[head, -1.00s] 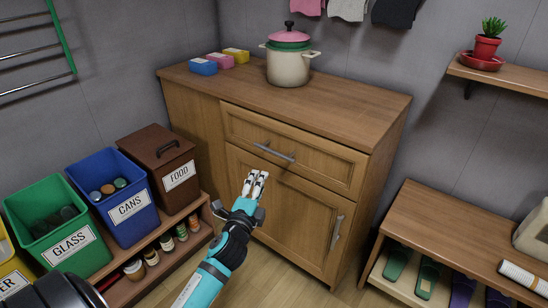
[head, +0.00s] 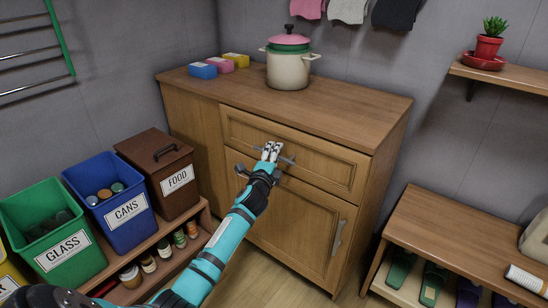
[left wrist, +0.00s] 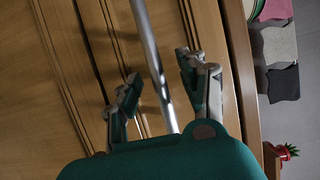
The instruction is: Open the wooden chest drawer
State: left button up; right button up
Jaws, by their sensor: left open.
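The wooden chest (head: 385,105) stands against the back wall. Its drawer (head: 325,165) is shut, above a closed door (head: 300,225). The drawer's metal bar handle (head: 289,161) is partly hidden by my left gripper (head: 270,150), which is at the drawer front. In the left wrist view, the handle (left wrist: 150,45) runs between the two spread fingers of my left gripper (left wrist: 158,70). A gap shows on the left finger's side, and the gripper is not closed on the bar. My right gripper is out of view.
A cream pot (head: 287,72) with a pink lid and several small boxes (head: 203,71) stand on the chest. Labelled bins (head: 125,213) sit on a low rack at left. A low bench (head: 460,225) with slippers stands at right.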

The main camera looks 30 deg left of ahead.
pick_arm(q)
grip_shut()
dwell(0.3)
dwell(0.3)
